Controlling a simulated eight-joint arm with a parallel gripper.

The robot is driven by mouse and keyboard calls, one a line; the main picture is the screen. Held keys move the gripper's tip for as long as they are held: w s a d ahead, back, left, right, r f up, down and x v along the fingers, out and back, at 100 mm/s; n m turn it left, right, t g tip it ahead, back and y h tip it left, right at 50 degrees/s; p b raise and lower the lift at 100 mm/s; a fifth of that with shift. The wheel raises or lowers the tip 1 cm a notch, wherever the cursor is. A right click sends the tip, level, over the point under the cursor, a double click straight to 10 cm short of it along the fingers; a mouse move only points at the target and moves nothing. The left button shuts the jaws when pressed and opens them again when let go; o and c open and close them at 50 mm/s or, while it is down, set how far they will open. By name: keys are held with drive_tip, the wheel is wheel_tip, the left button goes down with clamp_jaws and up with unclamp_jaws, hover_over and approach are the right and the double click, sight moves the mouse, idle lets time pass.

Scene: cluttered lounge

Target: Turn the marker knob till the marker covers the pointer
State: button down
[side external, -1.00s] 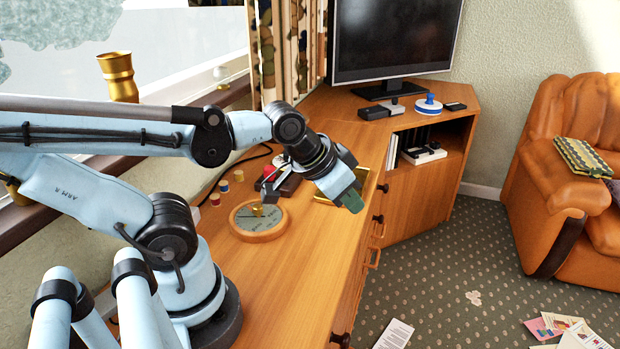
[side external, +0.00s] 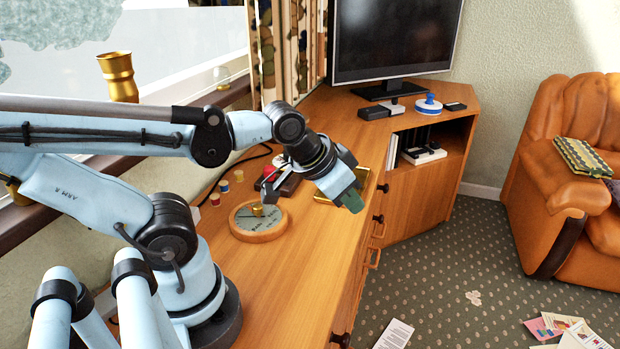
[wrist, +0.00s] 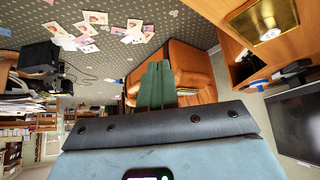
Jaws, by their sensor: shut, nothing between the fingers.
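A round wooden-rimmed dial (side external: 259,236) lies face up on the wooden cabinet top in the side external view. It has a grey-green face and a small brass knob (side external: 257,211) near its middle. The marker and pointer are too small to tell apart. My gripper (side external: 353,201), with green fingers, is to the right of the dial, apart from it and near the cabinet's front edge. Its fingers are together and empty. They also show in the wrist view (wrist: 156,86), pointing out over the room. The dial is not in the wrist view.
Several small coloured spools (side external: 224,186) stand behind the dial. A television (side external: 393,40) stands at the far end. The cabinet top right of the dial is clear.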

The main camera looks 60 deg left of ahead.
drive_tip(key=c, duration=1.8)
unclamp_jaws()
drive_tip(key=shift+c, duration=0.2)
drive_tip(key=shift+o, duration=1.1)
drive_tip(key=shift+a, duration=0.1)
drive_tip(key=o, duration=0.7)
drive_tip(key=a+g, duration=0.1)
drive_tip(key=a, duration=0.2)
drive_tip(key=s+a+g+y, duration=0.1)
drive_tip(key=a, duration=0.2)
drive_tip(key=s+a+n+g, duration=0.1)
drive_tip(key=a, duration=0.2)
drive_tip(key=shift+s+a+r+y, duration=0.15)
drive_tip(key=shift+s+a+y, duration=0.1)
drive_tip(key=shift+a+y, duration=0.1)
drive_tip(key=n+g+h, duration=0.1)
drive_tip(key=g, duration=0.3)
approach(257, 206)
drive_tip(key=shift+a+f, duration=0.2)
drive_tip(key=shift+f, duration=4.1)
drive_tip(key=shift+c, duration=0.2)
clamp_jaws()
